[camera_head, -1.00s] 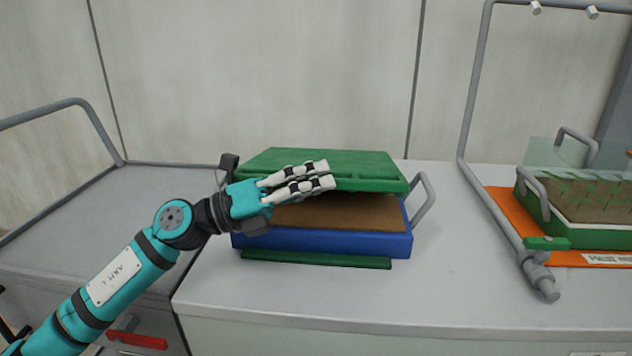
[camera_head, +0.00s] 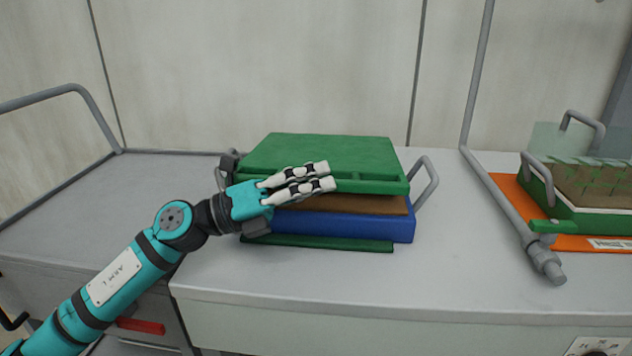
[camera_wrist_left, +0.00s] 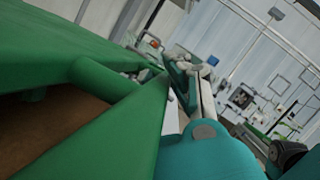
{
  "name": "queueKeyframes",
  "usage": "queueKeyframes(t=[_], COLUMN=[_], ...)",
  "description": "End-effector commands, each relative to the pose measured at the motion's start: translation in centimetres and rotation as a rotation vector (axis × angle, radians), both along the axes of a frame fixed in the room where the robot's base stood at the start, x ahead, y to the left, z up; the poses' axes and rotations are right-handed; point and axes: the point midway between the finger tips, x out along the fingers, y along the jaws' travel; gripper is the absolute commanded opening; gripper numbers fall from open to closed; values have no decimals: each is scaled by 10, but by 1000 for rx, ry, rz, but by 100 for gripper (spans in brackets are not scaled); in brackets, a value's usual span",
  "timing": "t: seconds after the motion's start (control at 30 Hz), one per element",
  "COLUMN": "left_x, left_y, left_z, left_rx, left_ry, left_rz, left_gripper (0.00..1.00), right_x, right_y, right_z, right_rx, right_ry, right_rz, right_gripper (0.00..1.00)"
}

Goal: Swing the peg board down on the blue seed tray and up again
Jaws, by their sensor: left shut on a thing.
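The green peg board (camera_head: 325,150) is hinged above the blue seed tray (camera_head: 350,227) in the middle of the head view. A narrow gap shows at the front, with brown soil (camera_head: 365,205) in it. My left gripper (camera_head: 331,176) is shut on the board's front edge, at its left part. In the left wrist view the board (camera_wrist_left: 60,45) fills the left side and the gripper fingers (camera_wrist_left: 192,88) lie by its edge. Any pegs under the board are hidden. My right gripper is not in view.
A dark green strip (camera_head: 330,244) lies under the tray's front. Grey handles (camera_head: 427,182) stand at the tray's side. To the right are a grey tube frame (camera_head: 500,200) and a planted green tray (camera_head: 590,222) on an orange mat (camera_head: 508,190). The front bench top is clear.

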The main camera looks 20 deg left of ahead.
Motion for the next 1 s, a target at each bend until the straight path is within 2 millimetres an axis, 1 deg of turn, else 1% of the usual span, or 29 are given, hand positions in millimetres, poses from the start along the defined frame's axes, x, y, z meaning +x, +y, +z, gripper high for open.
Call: queueKeyframes(t=[0.03, 0.07, 0.2, 0.23, 0.5, 0.67, 0.77, 1.0], left_x=[-1, -1, -1, -1, -1, -5, -12, -33], left_y=[0, 0, 0, 0, 0, 10, 22, 61], left_z=[1, 1, 2, 2, 1, -3, -7, -19], left_rx=[-2, -2, -1, -1, -1, -3, -1, 0], left_ry=[-2, -2, -2, -2, -2, 2, 2, 4], left_rz=[-2, -2, -2, -2, 0, 1, 2, 2], left_gripper=[0, 17, 35, 38, 38, 38, 38, 38], right_x=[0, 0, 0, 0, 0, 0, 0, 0], right_y=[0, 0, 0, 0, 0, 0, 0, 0], right_z=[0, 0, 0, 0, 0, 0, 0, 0], right_rx=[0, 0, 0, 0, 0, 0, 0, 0], right_ry=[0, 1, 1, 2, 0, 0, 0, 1], right_rz=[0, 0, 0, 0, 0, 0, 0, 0], right_gripper=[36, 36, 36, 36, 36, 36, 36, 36])
